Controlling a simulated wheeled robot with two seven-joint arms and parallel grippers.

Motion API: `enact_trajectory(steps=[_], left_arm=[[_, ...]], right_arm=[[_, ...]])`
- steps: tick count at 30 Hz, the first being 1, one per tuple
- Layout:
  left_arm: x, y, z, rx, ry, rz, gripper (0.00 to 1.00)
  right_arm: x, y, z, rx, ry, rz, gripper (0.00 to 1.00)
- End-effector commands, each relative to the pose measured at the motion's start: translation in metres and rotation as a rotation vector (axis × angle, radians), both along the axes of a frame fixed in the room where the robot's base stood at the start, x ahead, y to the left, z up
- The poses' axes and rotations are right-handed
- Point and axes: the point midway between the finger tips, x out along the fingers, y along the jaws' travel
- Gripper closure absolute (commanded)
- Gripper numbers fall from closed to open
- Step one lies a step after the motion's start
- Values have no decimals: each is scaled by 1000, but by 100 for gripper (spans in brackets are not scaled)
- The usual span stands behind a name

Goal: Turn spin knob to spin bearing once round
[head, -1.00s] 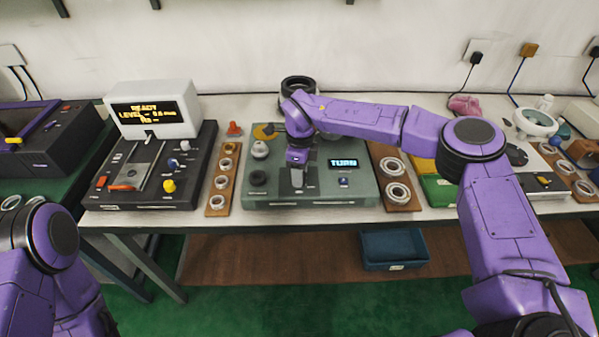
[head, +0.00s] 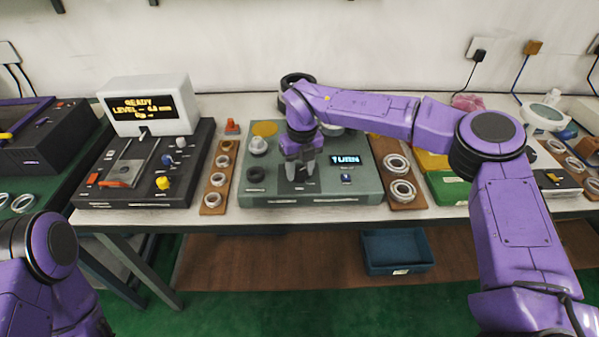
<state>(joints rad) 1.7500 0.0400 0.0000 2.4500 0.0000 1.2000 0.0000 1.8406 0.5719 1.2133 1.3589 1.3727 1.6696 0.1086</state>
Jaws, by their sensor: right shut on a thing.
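The grey-green bearing machine (head: 355,190) sits mid-table, with a lit display (head: 345,159) reading "TURN". My right gripper (head: 302,176) points down at the machine's front middle, its two fingers shut on the spin knob, which they mostly hide. The bearing itself cannot be made out clearly; my wrist and forearm cover the back of the machine. Only an arm link of my left arm shows at lower left; its gripper is out of view.
Wooden boards with bearing rings stand left (head: 217,182) and right (head: 401,185) of the machine. A white knob (head: 258,146) and a black knob (head: 256,174) sit beside my gripper. A blue bin (head: 397,250) is below.

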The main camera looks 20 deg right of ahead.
Motion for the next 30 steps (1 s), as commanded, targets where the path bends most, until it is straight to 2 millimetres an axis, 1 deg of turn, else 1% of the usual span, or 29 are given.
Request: enact_trajectory(steps=[1, 11, 21, 30], left_arm=[[0, 0, -7, 0, 0, 0, 42], [0, 0, -30, 0, 0, 0, 42], [0, 0, -58, 0, 0, 0, 42], [0, 0, -82, 0, 0, 0, 42]], right_arm=[[1, 0, -2, 0, -3, -42, 87], [0, 1, -3, 1, -5, -355, 87], [0, 2, -3, 2, -5, -677, 87], [1, 3, -2, 3, -5, -930, 87]])
